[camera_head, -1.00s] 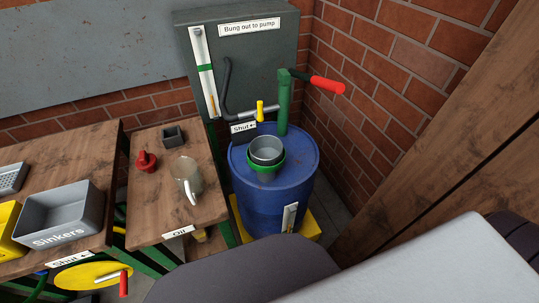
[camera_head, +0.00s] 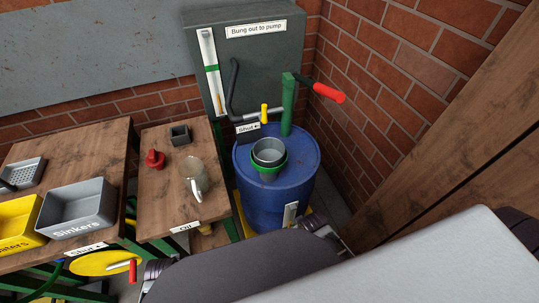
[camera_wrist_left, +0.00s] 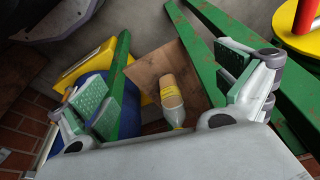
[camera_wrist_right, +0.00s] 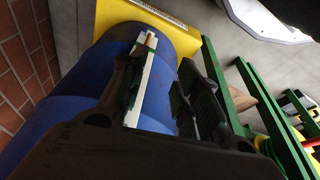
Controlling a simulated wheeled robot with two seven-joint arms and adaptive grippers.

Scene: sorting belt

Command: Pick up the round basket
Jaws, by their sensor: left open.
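A round grey vessel (camera_head: 268,152) with a green band, likely the round basket, stands on top of the blue drum (camera_head: 275,205) in the head view. Neither gripper touches it. My left gripper (camera_wrist_left: 168,95) is open and empty in the left wrist view, with its green pads wide apart. A bottle (camera_wrist_left: 172,103) on a wooden board shows beyond the gap, apart from the pads. My right gripper (camera_wrist_right: 163,95) shows dark pads spread apart, low beside the blue drum (camera_wrist_right: 75,95). In the head view only small parts of the grippers show at the bottom, mostly hidden by my body.
A pump (camera_head: 287,105) with a red handle rises behind the vessel. The oil table (camera_head: 165,215) holds a jug (camera_head: 193,178), a red item (camera_head: 155,159) and a small dark box (camera_head: 180,135). Grey (camera_head: 75,208) and yellow (camera_head: 18,222) bins stand left. A brick wall (camera_head: 395,90) closes the right side.

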